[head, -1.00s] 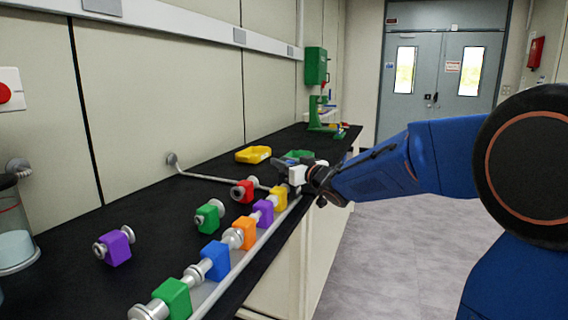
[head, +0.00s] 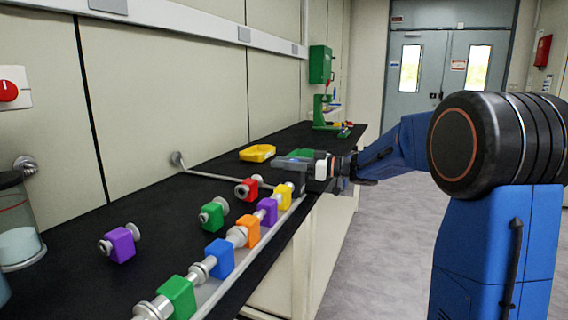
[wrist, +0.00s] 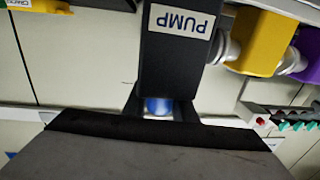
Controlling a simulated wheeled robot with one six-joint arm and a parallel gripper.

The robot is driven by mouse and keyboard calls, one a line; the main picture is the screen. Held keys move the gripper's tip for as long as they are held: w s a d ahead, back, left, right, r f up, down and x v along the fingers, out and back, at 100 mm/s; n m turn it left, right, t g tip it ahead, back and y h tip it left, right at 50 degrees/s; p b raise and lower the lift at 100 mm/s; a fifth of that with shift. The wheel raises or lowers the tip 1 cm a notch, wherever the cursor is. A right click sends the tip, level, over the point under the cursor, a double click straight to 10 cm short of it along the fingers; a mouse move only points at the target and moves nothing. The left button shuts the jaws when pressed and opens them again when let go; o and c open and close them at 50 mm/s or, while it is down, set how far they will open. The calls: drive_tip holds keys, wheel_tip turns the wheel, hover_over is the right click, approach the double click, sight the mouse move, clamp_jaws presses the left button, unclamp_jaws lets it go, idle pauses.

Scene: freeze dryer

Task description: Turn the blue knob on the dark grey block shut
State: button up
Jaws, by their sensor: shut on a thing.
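The dark grey block (wrist: 178,60) carries a white PUMP label in the wrist view. In the head view it (head: 298,182) sits at the far end of the row of coloured valves, largely behind my gripper. The blue knob (wrist: 158,106) sticks out from the block's end. My gripper (wrist: 159,112) has a dark finger on each side of the knob and is shut on it. In the head view my gripper (head: 296,164) is at the block, and the knob is hidden there.
A yellow valve (head: 284,196) adjoins the block, with purple, orange, blue and green ones (head: 177,296) in line. Loose red, green and purple valves (head: 120,244) lie on the black bench. A yellow tray (head: 257,153) stands behind.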

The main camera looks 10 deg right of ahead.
drive_tip(key=shift+s+n+g+y, duration=0.1)
drive_tip(key=shift+n+g+y, duration=0.35)
drive_tip(key=shift+g, duration=0.25)
drive_tip(key=shift+a+r, duration=0.1)
drive_tip(key=o, duration=1)
drive_tip(key=shift+o, duration=0.2)
drive_tip(key=v, duration=1.7)
drive_tip(key=shift+d, duration=0.25)
